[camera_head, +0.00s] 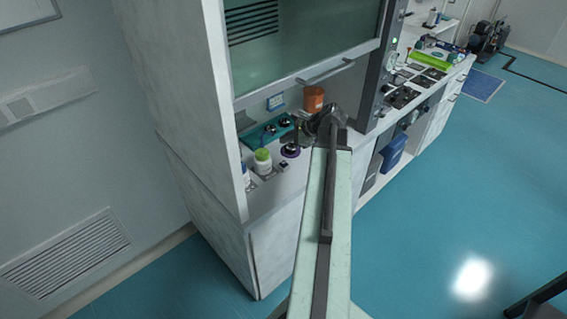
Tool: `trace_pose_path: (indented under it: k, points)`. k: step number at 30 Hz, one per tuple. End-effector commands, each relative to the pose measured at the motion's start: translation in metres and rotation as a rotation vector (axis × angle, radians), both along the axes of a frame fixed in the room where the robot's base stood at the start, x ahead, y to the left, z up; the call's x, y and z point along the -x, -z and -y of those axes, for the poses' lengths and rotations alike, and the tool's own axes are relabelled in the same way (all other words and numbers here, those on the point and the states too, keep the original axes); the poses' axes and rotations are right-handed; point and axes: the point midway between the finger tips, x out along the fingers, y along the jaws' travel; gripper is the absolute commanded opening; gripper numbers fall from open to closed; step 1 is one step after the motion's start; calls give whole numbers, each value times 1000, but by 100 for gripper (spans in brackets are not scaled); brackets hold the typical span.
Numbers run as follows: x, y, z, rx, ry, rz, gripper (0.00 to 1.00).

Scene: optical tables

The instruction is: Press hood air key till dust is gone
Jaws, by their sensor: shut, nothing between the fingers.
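The fume hood (187,110) stands at the centre left, its glass sash (290,45) raised part way. A dark control post (390,50) runs up the right side of its opening, with small pale marks on it. I cannot tell which mark is the air key. My gripper (327,120) is shut and empty at the hood's opening, below the sash handle and left of the post, apart from the post in the picture. My arm hides part of the hood's worktop. No dust can be made out at this size.
On the hood's worktop stand an orange jar (313,99), a teal tray (268,132), a white bottle with a green cap (263,161) and a purple-based item (290,150). A bench (462,65) with a green rack (430,60) continues right.

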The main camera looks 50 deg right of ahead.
Motion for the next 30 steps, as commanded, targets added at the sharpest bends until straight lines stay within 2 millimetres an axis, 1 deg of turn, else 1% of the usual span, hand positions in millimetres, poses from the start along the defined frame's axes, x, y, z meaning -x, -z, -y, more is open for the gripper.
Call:
trace_pose_path:
  k: [1, 5, 15, 18, 21, 30]
  points:
    - [0, 7, 0, 0, 0, 0, 0]
    - [0, 22, 0, 0, 0, 0, 0]
    - [0, 73, 0, 0, 0, 0, 0]
    - [0, 83, 0, 0, 0, 0, 0]
    - [0, 86, 0, 0, 0, 0, 0]
    - [0, 84, 0, 0, 0, 0, 0]
